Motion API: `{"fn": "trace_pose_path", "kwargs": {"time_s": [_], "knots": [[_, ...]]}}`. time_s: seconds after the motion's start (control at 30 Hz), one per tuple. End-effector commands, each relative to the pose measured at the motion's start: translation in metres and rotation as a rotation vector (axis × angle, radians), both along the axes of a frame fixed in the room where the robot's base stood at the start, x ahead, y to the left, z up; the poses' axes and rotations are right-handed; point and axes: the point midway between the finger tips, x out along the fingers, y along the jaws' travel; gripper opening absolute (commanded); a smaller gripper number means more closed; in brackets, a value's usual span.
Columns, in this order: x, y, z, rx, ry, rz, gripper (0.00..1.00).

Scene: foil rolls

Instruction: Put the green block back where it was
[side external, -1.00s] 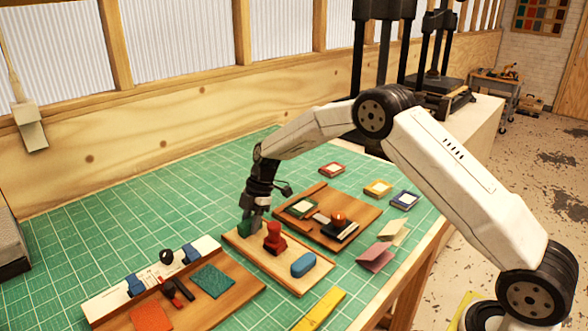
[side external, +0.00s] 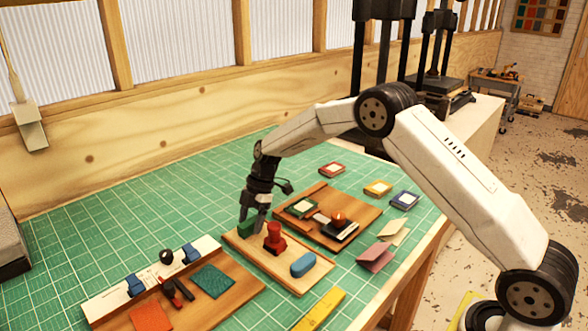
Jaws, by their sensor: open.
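The green block (side external: 246,229) stands at the far left end of a light wooden board (side external: 290,277). My gripper (side external: 252,226) is right over the block, pointing down, with its jaws open and its fingertips low beside the block. The fingers partly hide the block, and I cannot tell whether they touch it. On the same board, a red stamp-like piece (side external: 275,239) stands in the middle and a blue rounded block (side external: 303,264) lies at the near right end.
A brown tray (side external: 372,218) with a stamp and pads lies behind right. Another tray (side external: 235,300) with tools and coloured squares is front left. Small coloured pads (side external: 378,188), folded cards (side external: 376,256) and a yellow strip (side external: 320,309) lie right. The mat's back left is clear.

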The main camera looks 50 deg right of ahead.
Motion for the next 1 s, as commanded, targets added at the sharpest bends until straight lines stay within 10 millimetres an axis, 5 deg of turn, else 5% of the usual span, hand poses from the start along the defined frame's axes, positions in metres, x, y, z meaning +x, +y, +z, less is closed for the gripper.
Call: {"fn": "trace_pose_path", "kwargs": {"time_s": [0.63,1.0], "knots": [[0.0,-0.036,0.087,-0.001,-0.002,-0.001,0.7],[0.0,-0.044,0.105,-0.001,0.0,0.0,0.7]]}}
